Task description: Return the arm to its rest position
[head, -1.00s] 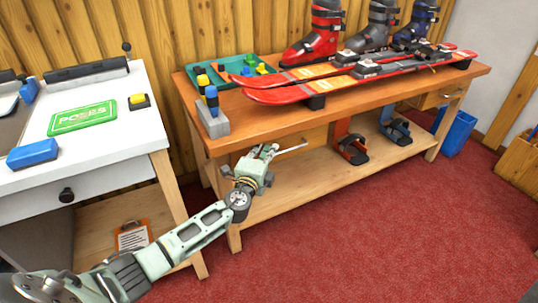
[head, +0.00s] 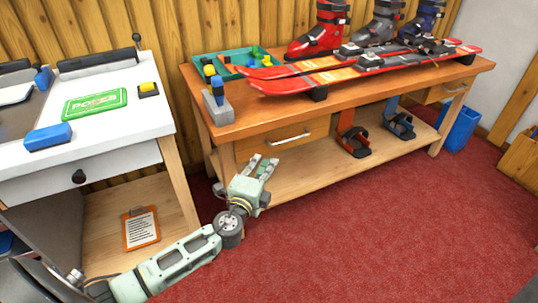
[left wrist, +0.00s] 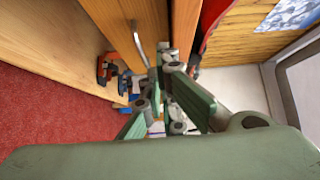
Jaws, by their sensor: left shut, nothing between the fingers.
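My left arm reaches in from the lower left in the head view. Its pale green gripper (head: 262,162) is shut and empty, in front of the wooden bench's left leg and lower shelf. It is below and to the left of the bench drawer's metal handle (head: 289,140), apart from it. In the left wrist view, the gripper's fingers (left wrist: 172,75) point away from the camera, with the drawer handle (left wrist: 138,44) beyond them. My right gripper is not in view.
The wooden bench (head: 380,99) carries red skis (head: 300,76), ski boots and a green tray (head: 219,62). A white table (head: 105,125) stands at left, with a clipboard (head: 141,228) on its lower shelf. The red carpet (head: 390,235) is clear at right.

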